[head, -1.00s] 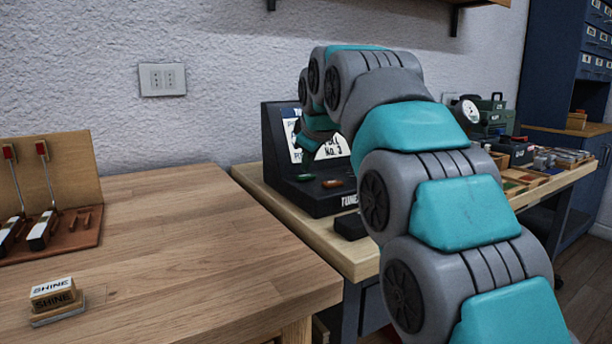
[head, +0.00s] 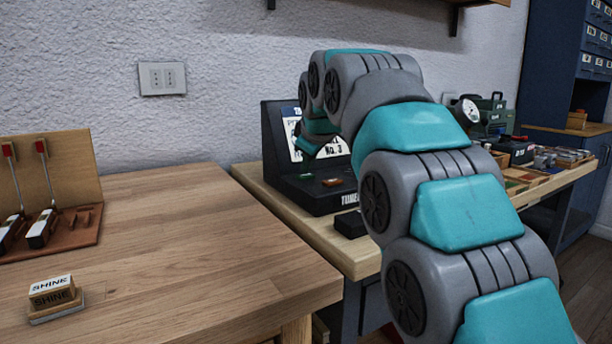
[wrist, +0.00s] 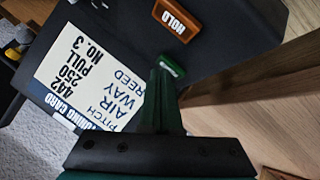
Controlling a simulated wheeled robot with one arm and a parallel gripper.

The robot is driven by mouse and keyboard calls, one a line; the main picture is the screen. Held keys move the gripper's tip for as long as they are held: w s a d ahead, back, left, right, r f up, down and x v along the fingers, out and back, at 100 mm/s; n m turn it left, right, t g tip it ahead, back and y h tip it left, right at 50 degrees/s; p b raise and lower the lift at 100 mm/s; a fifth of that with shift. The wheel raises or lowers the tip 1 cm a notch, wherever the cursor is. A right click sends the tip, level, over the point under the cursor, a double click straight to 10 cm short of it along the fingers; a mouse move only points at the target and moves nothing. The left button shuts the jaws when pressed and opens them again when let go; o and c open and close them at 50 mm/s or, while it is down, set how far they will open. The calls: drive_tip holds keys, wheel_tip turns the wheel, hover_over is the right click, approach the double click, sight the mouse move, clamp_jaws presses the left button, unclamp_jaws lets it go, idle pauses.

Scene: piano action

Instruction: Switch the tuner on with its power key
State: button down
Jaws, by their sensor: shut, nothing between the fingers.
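The tuner (head: 312,196) is a black console with a sloped back and a white card, standing on the bench by the wall. A green key (head: 305,177) and an orange key (head: 332,182) sit on its low front deck. In the wrist view the orange key (wrist: 175,20) reads HOLD. My gripper (wrist: 170,72) is shut and empty, its narrow fingers pointing at the deck beside the HOLD key. A bright green patch with a pale edge shows at the fingertips; I cannot tell whether it is the green key or whether they touch. The arm hides the tuner's right side.
The tuning card (wrist: 80,70) lies left of the fingers in the wrist view. A small black block (head: 350,224) stands in front of the tuner. A wooden table (head: 170,230) with a SHINE block (head: 55,292) is at left. Boxes and a gauge (head: 469,110) stand behind the arm.

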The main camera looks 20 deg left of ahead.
sight(308, 180)
idle(0.4)
drive_tip(key=shift+r+p, duration=0.45)
drive_tip(key=shift+p, duration=0.05)
wheel_tip(308, 180, up, 6)
drive_tip(key=p, duration=0.4)
drive_tip(key=shift+p, duration=0.35)
idle(0.8)
